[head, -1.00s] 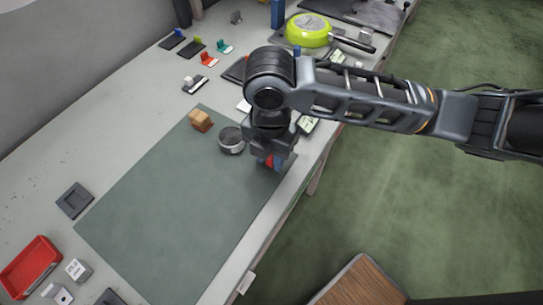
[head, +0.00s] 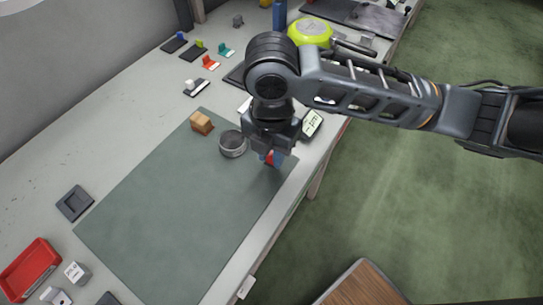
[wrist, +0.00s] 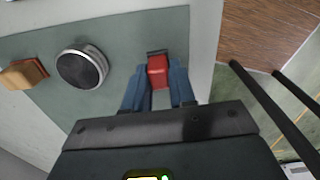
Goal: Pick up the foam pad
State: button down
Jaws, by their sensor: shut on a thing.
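The red block that I take for the foam pad (wrist: 158,70) is between the two blue fingers of my gripper (wrist: 159,88) in the wrist view. A dark edge shows at its far end. In the head view the red pad (head: 269,157) shows only in part below my gripper (head: 273,161), at the right end of the green mat (head: 180,210). My gripper is shut on it. A shadow lies on the mat beneath, and the pad seems a little above the mat. The wrist body hides much of it.
A round grey tin (head: 232,144) stands just left of my gripper, with a tan block (head: 201,122) beyond it. A display device (head: 312,124) lies to the right. A red tray (head: 30,268) is at the lower left. The mat's middle is clear.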

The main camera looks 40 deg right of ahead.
jog(key=s+d+r+b, duration=0.2)
jog(key=s+d+r, duration=0.5)
jog(key=d+r, duration=0.1)
jog(key=shift+d+r, duration=0.25)
jog(key=shift+d, duration=0.45)
jog(key=c, duration=1.5)
grip_release()
jog(key=c, duration=0.4)
jog(key=shift+o, duration=0.2)
